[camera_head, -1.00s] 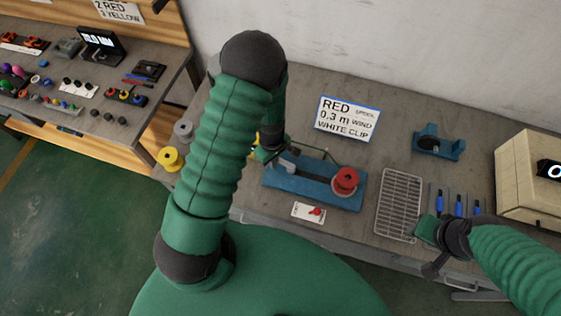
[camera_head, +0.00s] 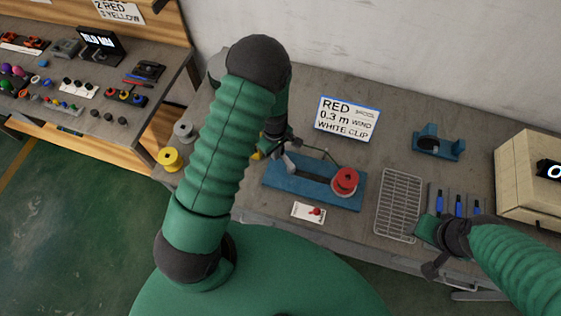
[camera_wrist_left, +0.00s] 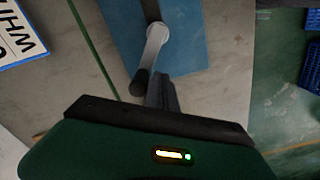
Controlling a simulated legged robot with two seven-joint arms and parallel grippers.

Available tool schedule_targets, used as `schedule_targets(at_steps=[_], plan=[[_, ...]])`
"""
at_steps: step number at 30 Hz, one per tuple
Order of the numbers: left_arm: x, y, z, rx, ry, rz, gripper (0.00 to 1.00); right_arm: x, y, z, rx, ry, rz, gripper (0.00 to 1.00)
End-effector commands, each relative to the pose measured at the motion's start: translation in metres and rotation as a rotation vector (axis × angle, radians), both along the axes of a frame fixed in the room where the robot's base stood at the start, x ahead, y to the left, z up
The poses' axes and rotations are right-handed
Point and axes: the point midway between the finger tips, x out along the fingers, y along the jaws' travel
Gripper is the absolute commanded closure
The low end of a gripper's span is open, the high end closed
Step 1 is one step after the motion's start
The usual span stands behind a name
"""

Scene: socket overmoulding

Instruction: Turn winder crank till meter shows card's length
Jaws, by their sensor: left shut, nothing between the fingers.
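The blue winder (camera_head: 275,181) lies on the bench with a red spool (camera_head: 345,181) at its right end. Its grey crank arm is at the left end; in the left wrist view the crank (camera_wrist_left: 152,48) has a pale arm and a dark handle (camera_wrist_left: 139,83). My left gripper (camera_head: 290,143) is over that end, partly hidden by my arm. In the left wrist view its shut fingers (camera_wrist_left: 161,90) are just right of the handle, with nothing held; contact cannot be told. The card (camera_head: 347,119) reads RED, 0.3 m WIND, WHITE CLIP. No meter reading is legible.
My right gripper (camera_head: 430,234) is by the wire rack (camera_head: 399,204) and blue-handled tools (camera_head: 459,204). A blue holder (camera_head: 438,144) stands behind. A pale box (camera_head: 517,172) stands at right, its display cut off. A small white plate (camera_head: 302,212) lies in front.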

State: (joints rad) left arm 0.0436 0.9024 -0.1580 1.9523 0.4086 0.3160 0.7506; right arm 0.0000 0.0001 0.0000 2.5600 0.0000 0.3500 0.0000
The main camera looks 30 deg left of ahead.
Motion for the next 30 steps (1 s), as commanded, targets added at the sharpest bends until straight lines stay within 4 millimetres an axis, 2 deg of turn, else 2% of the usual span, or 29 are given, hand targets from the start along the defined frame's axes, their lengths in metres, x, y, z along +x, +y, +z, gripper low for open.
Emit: schedule_targets(at_steps=[9,19,30], plan=[[0.017,-0.002,0.0,0.001,0.0,-0.001,1.0,0.0,0.0,0.001,0.0,0.0,0.0,0.58],[0.019,-0.003,0.0,0.0,0.0,0.0,1.0,0.0,0.0,0.001,0.0,0.0,0.0,0.58],[0.036,-0.01,0.0,0.0,0.0,0.0,1.0,0.0,0.0,0.002,0.0,0.0,0.0,0.58]])
